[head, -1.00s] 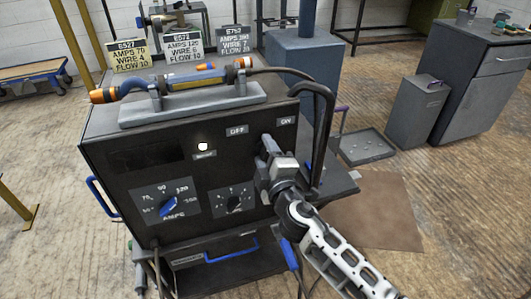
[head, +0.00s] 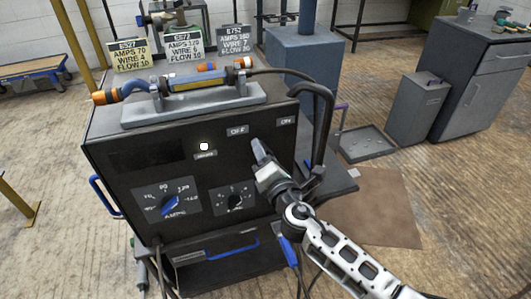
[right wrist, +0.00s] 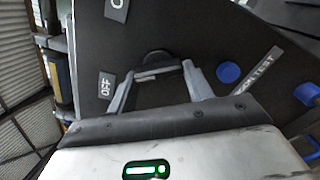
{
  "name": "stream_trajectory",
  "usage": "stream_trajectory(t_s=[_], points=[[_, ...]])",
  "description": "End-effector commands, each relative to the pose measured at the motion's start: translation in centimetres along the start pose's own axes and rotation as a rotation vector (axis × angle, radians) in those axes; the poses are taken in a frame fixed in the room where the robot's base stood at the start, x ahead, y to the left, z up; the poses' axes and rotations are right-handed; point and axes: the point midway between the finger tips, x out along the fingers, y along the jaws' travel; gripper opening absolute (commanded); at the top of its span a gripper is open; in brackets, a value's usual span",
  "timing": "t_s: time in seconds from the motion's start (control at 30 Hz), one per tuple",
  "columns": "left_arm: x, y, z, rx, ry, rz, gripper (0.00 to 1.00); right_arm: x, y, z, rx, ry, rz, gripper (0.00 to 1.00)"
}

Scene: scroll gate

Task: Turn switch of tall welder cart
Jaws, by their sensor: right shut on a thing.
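The tall welder cart (head: 112,165) is a dark box with dials and labels on its front panel. Its switch (right wrist: 155,57) shows in the right wrist view as a dark round knob with a pale bar across it. In the head view the switch is hidden behind my right gripper (head: 259,149), below and between the OFF label (head: 237,130) and the ON label (head: 287,121). In the right wrist view my right gripper's fingers (right wrist: 158,72) are on both sides of the switch, shut on it. My left gripper is not in view.
The amps dial (head: 170,205) and a smaller dial (head: 234,200) are on the panel's lower part. A torch with orange ends (head: 172,88) lies on top. A thick black cable arch (head: 325,125) stands close right of my gripper. A blue round button (right wrist: 228,72) is beside the switch.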

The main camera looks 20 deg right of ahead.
Motion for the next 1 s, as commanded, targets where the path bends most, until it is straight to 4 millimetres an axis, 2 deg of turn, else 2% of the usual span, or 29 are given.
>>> stream_trajectory(t_s=[0.3, 0.8, 0.83, 0.9, 1.0], points=[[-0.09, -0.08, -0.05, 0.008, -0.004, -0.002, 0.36, -0.04, -0.16, 0.00, -0.111, 0.000, -0.002, 0.28], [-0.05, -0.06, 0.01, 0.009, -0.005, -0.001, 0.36, -0.04, -0.20, -0.02, -0.132, 0.000, -0.002, 0.28], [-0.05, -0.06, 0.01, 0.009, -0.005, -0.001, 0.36, -0.04, -0.20, -0.02, -0.132, 0.000, -0.002, 0.54], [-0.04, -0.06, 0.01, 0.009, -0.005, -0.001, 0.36, -0.04, -0.19, -0.02, -0.131, 0.000, -0.002, 0.73], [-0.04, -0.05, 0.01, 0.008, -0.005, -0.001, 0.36, -0.03, -0.17, -0.01, -0.129, 0.000, -0.001, 0.73]])
